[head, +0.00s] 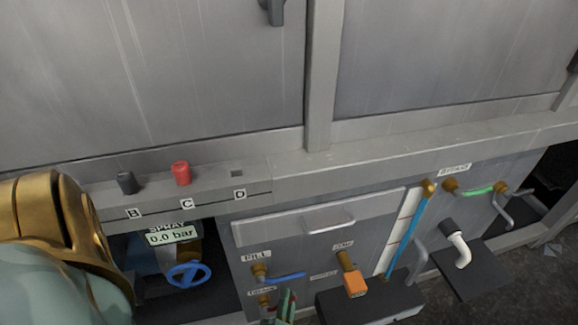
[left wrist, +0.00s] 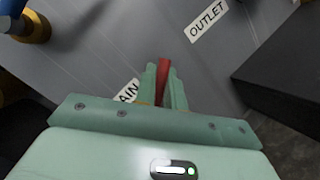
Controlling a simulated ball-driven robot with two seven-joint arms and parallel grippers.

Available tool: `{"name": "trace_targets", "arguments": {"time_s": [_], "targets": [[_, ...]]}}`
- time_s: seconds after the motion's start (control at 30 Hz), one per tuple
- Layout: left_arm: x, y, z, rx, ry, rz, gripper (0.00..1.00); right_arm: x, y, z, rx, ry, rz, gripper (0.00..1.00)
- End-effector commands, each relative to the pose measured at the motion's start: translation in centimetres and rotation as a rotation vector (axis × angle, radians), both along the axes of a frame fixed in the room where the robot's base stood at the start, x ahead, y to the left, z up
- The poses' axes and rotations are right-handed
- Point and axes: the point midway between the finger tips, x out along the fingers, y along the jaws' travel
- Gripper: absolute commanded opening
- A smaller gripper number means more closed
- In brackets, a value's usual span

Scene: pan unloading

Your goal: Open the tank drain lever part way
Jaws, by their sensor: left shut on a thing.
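The drain lever is red; in the left wrist view its handle (left wrist: 163,76) stands between the two green fingers of my left gripper (left wrist: 165,88). The gripper is shut on it. A label ending in "AIN" (left wrist: 127,92) lies just left of the fingers, partly covered by them. In the head view my left gripper (head: 287,302) shows at the bottom edge, next to the brass drain valve (head: 264,300) and a bit of red. Most of the lever is hidden there by the fingers and the frame edge. My right gripper is in neither view.
Above the drain is the blue FILL lever (head: 285,277). To the right are an orange handle (head: 355,287) and a dark box (head: 370,305). A blue handwheel (head: 189,275) sits left, under the 0.0 bar display (head: 170,237).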

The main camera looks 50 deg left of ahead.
Motion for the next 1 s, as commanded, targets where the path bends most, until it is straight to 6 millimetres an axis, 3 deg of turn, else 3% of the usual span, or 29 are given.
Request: {"name": "trace_targets", "arguments": {"time_s": [0.53, 0.6, 0.63, 1.0], "targets": [[-0.37, -0.16, -0.04, -0.015, -0.023, -0.001, 0.00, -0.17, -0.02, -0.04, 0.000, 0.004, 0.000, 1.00], [-0.37, -0.16, -0.04, -0.015, -0.023, -0.001, 0.25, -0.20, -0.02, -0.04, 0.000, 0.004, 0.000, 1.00], [-0.35, -0.15, -0.04, -0.015, -0.023, -0.001, 0.33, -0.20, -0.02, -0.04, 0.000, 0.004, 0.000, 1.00], [-0.32, 0.00, 0.05, -0.013, -0.027, 0.000, 0.33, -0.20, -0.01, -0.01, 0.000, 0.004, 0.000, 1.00]]}}
